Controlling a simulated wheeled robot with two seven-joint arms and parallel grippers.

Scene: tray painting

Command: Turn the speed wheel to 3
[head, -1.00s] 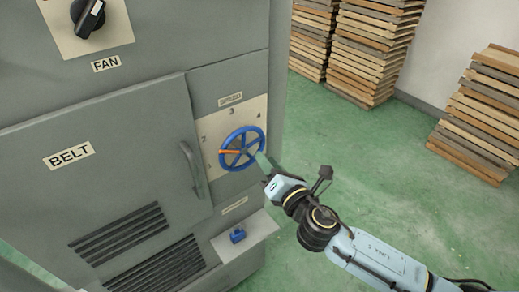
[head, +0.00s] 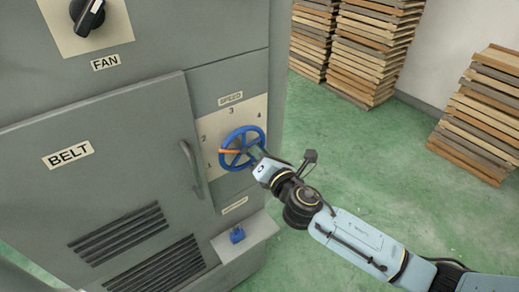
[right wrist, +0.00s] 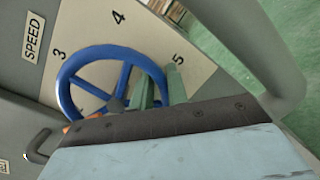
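The blue speed wheel (head: 227,163) sits on a pale number plate on the grey machine's front. Its orange pointer (head: 229,152) points left, between the marks 1 and 2. The 3 is above the wheel. My right gripper (head: 259,153) is at the right side of the wheel's rim. In the right wrist view the wheel (right wrist: 66,85) shows large, and the green fingers of my right gripper (right wrist: 159,88) are apart, one inside the rim and one outside. The rim passes between them; firm contact is not visible. The pointer is partly hidden there. My left gripper is out of view.
A door handle (head: 191,168) stands out left of the wheel. A small ledge with a blue switch (head: 237,235) juts out below. A black fan knob (head: 88,15) is at upper left. Stacked wooden trays (head: 375,50) stand behind on open green floor.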

